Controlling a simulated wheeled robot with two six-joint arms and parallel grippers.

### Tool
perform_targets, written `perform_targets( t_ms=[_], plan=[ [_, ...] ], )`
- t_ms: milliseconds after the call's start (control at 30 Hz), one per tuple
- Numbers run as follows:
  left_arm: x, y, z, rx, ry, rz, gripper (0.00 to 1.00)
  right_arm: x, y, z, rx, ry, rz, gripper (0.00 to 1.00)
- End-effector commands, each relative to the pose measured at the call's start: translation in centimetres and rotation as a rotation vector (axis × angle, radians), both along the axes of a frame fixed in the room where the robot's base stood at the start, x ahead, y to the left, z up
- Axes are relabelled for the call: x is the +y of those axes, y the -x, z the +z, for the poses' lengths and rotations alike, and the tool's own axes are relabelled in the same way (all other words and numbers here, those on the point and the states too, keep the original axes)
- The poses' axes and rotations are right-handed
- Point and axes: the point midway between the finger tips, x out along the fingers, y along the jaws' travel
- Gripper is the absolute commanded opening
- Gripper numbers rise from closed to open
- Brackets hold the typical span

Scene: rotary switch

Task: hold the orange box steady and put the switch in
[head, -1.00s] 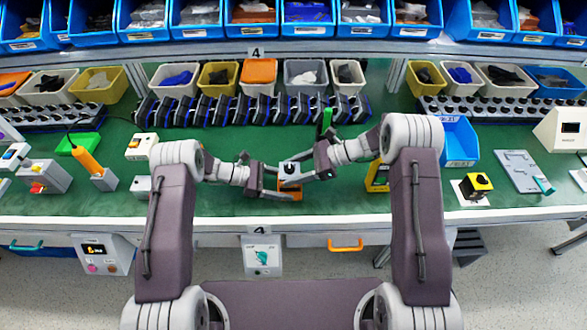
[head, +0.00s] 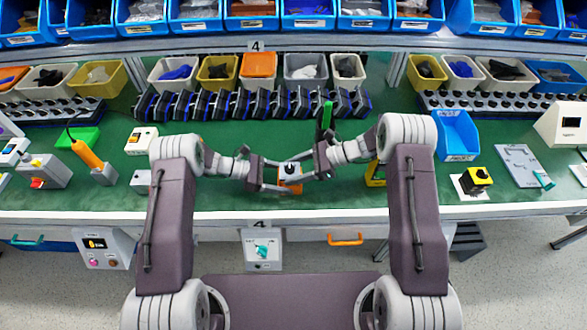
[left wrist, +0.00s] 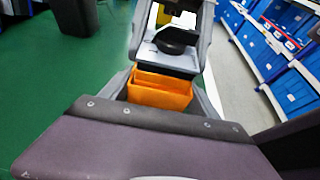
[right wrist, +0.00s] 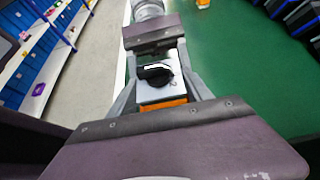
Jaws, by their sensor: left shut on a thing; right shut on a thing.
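The orange box (head: 291,187) is between my two grippers above the green bench. My left gripper (head: 272,183) is shut on it; in the left wrist view the box (left wrist: 160,92) sits between the fingers with its open end facing away. My right gripper (head: 308,176) is shut on the switch (head: 290,168), a pale grey plate with a black rotary knob. In the right wrist view the switch plate (right wrist: 160,88) is between the fingers, with orange just below it. In the left wrist view the switch's dark underside is at the box's opening; how deep it sits is hidden.
A row of dark fixtures (head: 250,104) stands behind the grippers. A yellow device (head: 376,174) stands close to my right arm, and a grey box with an orange handle (head: 90,156) is at the left. The green bench in front is clear.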

Motion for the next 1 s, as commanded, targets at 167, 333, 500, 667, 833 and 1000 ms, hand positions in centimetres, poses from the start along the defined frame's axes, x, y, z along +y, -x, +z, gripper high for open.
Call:
perform_targets(
  t_ms=[167, 333, 500, 667, 833, 1000],
  plan=[
    [0.0, 0.0, 0.0, 0.000, 0.000, 0.000, 0.28, 0.0, 0.0, -0.5, 0.000, -0.001, 0.000, 0.09],
    [0.0, 0.0, 0.0, 0.000, 0.000, 0.000, 0.28, 0.0, 0.0, -0.6, 0.000, -0.001, 0.000, 0.83],
    [0.0, 0.0, 0.0, 0.000, -0.001, 0.000, 0.28, 0.0, -0.1, 0.4, -0.004, -0.001, 0.000, 0.83],
    [0.0, 0.0, 0.0, 0.000, -0.001, 0.000, 0.28, 0.0, -0.1, 4.1, -0.007, -0.001, 0.000, 0.83],
    [0.0, 0.0, 0.0, 0.000, -0.001, -0.001, 0.28, 0.0, 0.0, 7.6, -0.004, -0.001, 0.000, 0.83],
    [0.0, 0.0, 0.0, 0.000, 0.000, 0.000, 0.28, 0.0, 0.0, 9.2, -0.001, 0.000, 0.000, 0.83]
  ],
)
